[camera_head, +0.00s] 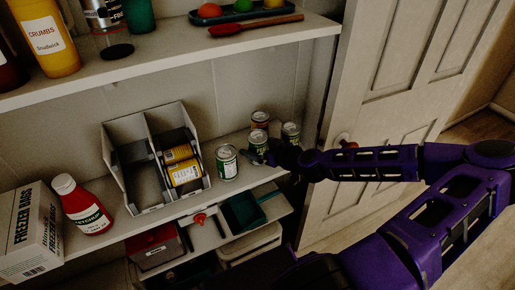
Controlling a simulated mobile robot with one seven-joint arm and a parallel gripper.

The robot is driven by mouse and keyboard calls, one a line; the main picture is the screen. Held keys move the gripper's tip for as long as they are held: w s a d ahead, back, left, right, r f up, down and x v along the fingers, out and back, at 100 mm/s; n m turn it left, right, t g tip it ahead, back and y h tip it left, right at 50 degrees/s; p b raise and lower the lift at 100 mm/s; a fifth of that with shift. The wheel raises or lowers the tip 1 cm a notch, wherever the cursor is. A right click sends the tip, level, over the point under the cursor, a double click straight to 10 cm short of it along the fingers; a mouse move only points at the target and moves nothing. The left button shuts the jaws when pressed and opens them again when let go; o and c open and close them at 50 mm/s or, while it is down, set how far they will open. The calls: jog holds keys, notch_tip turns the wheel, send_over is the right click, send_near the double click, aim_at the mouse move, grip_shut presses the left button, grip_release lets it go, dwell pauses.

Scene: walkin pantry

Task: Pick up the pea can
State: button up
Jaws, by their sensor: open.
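Several small cans stand together on the middle shelf, left of and around my gripper (254,157). A can with a green and white label (227,163) stands in front, left of the gripper tip. A green can (258,141) is just behind the gripper, and another green-labelled can (290,131) is to its right. A can with an orange-brown label (260,119) stands at the back. The labels are too small to read, so I cannot tell which is the pea can. My gripper is open, pointing left, low among the cans; its fingers are dark and partly hard to make out.
A grey divided bin (126,206) with yellow cans (183,172) stands left of the cans. A ketchup bottle (82,205) and a freezer bags box (30,232) are further left. The upper shelf (165,55) overhangs behind; a white door (400,100) is at right.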

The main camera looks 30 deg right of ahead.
jog(key=shift+w+f, duration=0.1)
jog(key=shift+w, duration=0.15)
grip_shut()
dwell(0.3)
